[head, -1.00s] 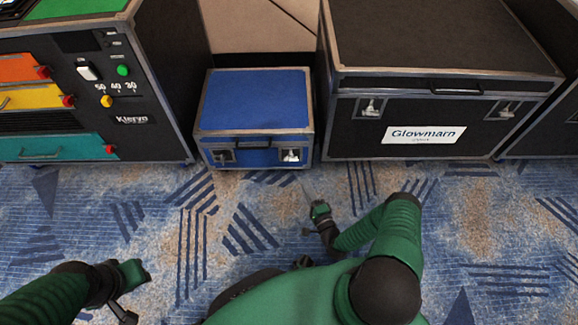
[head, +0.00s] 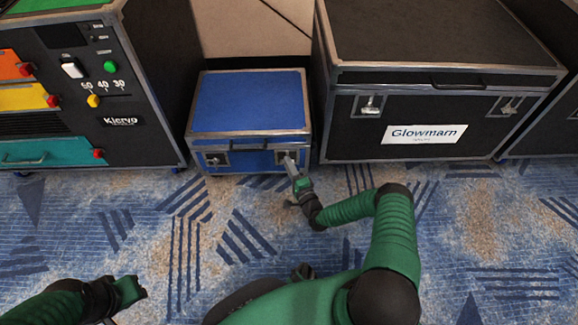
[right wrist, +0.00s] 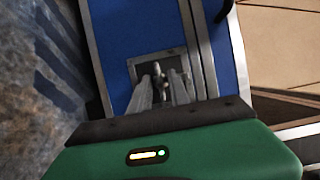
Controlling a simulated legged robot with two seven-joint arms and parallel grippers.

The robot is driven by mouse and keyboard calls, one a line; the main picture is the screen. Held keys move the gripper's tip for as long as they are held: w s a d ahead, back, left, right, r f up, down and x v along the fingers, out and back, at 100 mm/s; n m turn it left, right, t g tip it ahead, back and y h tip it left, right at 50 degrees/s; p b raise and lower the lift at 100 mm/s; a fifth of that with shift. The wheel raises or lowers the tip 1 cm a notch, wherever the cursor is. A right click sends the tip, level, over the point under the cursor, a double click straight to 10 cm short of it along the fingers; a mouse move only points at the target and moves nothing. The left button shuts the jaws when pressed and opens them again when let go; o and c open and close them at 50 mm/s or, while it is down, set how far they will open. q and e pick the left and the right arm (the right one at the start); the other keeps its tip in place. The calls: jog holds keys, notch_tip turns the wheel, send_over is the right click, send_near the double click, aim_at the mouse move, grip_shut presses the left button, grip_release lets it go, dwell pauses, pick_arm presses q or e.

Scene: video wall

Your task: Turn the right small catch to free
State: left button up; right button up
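A small blue case (head: 248,103) stands on the carpet between two black cases. Its right small catch (head: 286,157) is on the front face, partly hidden behind my right gripper (head: 292,164). In the right wrist view the catch (right wrist: 160,75) is a metal piece on a dark square plate. The two fingers of the right gripper (right wrist: 163,88) stand apart, one on each side of the catch; I cannot tell whether they touch it. The left small catch (head: 215,159) is in plain view. My left gripper (head: 134,289) is low at the left, away from the cases, its fingers unclear.
A black rack (head: 130,120) with coloured drawers and knobs stands close on the left. A large black Glowmarn case (head: 350,140) stands close on the right. The patterned carpet (head: 240,225) in front is open.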

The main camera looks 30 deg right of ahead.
jog(key=shift+f, duration=0.1)
grip_shut()
jog(key=shift+a+r+n+g+h+p, duration=0.1)
jog(key=shift+n+g+h+p, duration=0.8)
jog(key=shift+n+p, duration=1.25)
jog(key=shift+a+r+n+g+h+p, duration=0.1)
jog(key=shift+n+g+h+p, duration=0.4)
jog(key=shift+n+g+p, duration=1.2)
jog(key=shift+a+r+n+g+h+p, duration=0.1)
jog(key=shift+n+g+h+p, duration=0.55)
jog(key=shift+n+p, duration=1.9)
jog(key=shift+n+b, duration=0.3)
jog(key=shift+n, duration=0.1)
jog(key=shift+o, duration=2.1)
grip_release()
jog(key=shift+w+f, duration=0.1)
